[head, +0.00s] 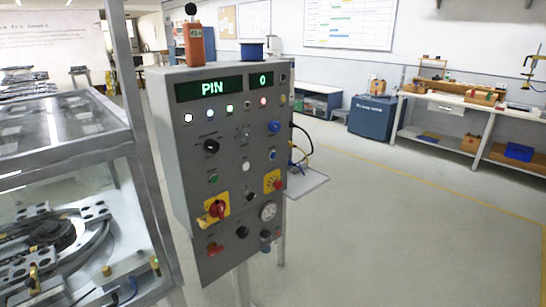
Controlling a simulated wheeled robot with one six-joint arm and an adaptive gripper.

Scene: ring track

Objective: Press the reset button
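The grey control panel (177,240) stands upright on a post left of the middle of the head view. Its green displays read "PIN" (212,88) and "0" (263,80). Its face holds a larger blue control (274,127), a small blue button (272,155), a green button (213,178), a white button (246,166) and black knobs such as one (211,146) at upper left. A red switch on a yellow plate (217,209) sits lower down. The labels are too small to read, so I cannot tell which one is the reset button. My gripper is not in view.
A glass-walled machine enclosure (70,155) stands close on the panel's left. An orange box (194,45) and a blue spool (252,51) sit on top of the panel. A blue cabinet (371,118) and workbenches line the far wall. The floor (400,230) to the right is clear.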

